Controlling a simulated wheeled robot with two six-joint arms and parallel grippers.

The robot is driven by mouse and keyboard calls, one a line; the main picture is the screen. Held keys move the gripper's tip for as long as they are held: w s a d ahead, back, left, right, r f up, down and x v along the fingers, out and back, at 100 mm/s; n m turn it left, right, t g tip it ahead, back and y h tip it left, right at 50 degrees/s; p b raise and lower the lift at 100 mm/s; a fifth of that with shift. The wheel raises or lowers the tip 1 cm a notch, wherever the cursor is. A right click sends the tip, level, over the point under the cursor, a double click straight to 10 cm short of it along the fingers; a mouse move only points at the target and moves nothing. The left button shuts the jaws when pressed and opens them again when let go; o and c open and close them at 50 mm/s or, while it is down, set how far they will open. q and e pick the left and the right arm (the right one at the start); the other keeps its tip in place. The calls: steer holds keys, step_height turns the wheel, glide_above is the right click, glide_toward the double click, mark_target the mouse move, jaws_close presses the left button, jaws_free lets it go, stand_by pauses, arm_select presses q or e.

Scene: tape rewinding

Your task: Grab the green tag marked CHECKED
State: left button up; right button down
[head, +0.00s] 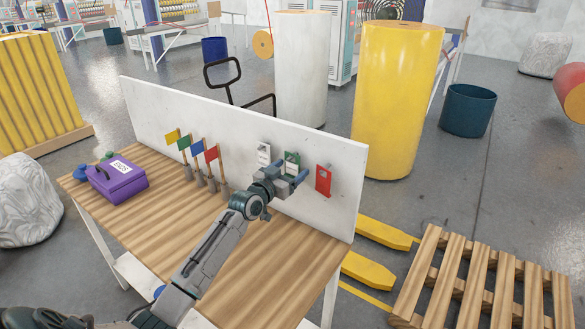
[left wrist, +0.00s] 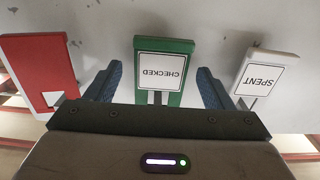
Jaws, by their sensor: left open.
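The green tag marked CHECKED (left wrist: 163,72) hangs on the white upright board, between the two fingers of my left gripper (left wrist: 160,84) in the left wrist view. Its label reads upside down there. The fingers are open, with a gap on each side of the tag. In the head view the green tag (head: 292,159) shows partly behind my left gripper (head: 290,183). A white tag marked SPENT (left wrist: 264,76) and a red tag (left wrist: 40,70) hang on either side of it. My right gripper is not in view.
The white board (head: 230,125) stands along the wooden table's (head: 290,265) back edge. Several small flags (head: 197,155) stand left of my arm. A purple box (head: 118,181) sits at the table's left end. The table's right front is clear.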

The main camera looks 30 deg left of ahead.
arm_select(q)
steer(key=shift+c, duration=0.3)
steer(key=c, duration=1)
steer(key=shift+o, duration=0.2)
